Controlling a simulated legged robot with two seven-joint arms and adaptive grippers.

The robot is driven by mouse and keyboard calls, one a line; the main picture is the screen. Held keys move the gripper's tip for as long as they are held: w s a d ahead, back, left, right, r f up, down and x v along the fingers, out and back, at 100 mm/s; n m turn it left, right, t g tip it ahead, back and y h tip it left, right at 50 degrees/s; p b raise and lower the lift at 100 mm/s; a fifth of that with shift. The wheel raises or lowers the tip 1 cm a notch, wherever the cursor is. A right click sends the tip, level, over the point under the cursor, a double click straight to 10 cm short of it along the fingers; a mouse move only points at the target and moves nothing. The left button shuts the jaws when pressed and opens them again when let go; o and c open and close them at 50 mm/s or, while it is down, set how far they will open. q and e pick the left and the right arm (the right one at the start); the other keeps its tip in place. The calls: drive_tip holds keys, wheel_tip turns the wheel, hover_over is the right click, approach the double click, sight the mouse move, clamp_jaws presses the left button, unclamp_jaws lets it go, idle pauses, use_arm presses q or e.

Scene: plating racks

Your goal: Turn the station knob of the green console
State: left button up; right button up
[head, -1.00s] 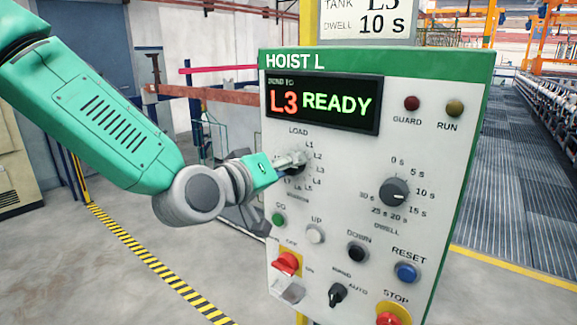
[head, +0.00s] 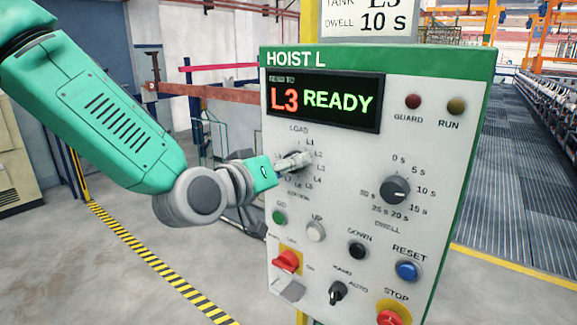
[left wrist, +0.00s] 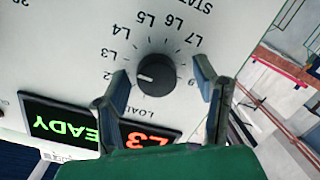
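The green console (head: 380,58), labelled HOIST L, has a pale face and a display (head: 322,102) reading L3 READY. Its station knob is mostly hidden behind my left gripper (head: 296,160) in the head view. In the left wrist view the station knob (left wrist: 157,74) is a dark round dial, its white mark pointing left, near the L2 label. My left gripper (left wrist: 160,70) is open, one finger on each side of the knob, with visible gaps between fingers and knob in the picture. Contact cannot be told. My right gripper is not in view.
A dwell knob (head: 395,190) sits right of the station knob. Below are green (head: 279,218), white (head: 316,232), black (head: 357,251) and blue (head: 407,271) buttons, a red switch (head: 286,261), a black selector (head: 338,292) and a red stop button (head: 391,318).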

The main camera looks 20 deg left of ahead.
use_arm(q)
drive_tip(key=shift+r, duration=0.15)
drive_tip(key=f+v, duration=0.1)
drive_tip(key=v, duration=0.6)
drive_tip(key=shift+a+r, duration=0.25)
drive_tip(key=shift+r, duration=0.1)
drive_tip(key=shift+s, duration=0.15)
